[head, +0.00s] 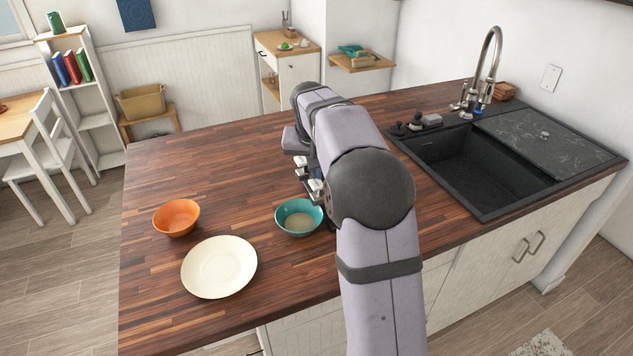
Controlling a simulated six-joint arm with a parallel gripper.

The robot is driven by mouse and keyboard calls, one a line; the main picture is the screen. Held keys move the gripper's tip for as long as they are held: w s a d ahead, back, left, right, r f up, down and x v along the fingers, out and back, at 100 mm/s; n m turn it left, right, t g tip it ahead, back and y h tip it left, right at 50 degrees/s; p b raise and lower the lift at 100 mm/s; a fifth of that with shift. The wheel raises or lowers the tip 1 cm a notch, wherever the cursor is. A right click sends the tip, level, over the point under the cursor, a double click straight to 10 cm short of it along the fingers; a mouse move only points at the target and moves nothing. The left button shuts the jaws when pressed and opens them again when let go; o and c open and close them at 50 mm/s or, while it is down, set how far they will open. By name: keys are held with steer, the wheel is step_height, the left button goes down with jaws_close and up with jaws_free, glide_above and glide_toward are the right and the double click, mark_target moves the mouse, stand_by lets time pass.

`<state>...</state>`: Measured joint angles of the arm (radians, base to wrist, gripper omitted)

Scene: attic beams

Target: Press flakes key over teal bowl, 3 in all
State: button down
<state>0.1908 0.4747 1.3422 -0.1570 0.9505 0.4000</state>
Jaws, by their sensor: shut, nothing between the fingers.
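The teal bowl (284,220) stands upright on the wooden counter, just left of my arm. A pale beige patch shows on its inside bottom. No label can be read, so I cannot tell which is the flakes key. The rest of that device is hidden behind my arm.
An orange bowl (177,218) and a cream plate (219,267) stand left of the teal bowl on the counter (215,160). A black sink (475,170) with a tall faucet (486,62) is at the right. The counter's back left is clear.

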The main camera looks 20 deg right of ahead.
steer(key=shift+f+b, duration=0.55)
steer(key=shift+f, duration=0.6)
steer(key=shift+r+p, duration=2.6)
steer(key=shift+r, duration=0.45)
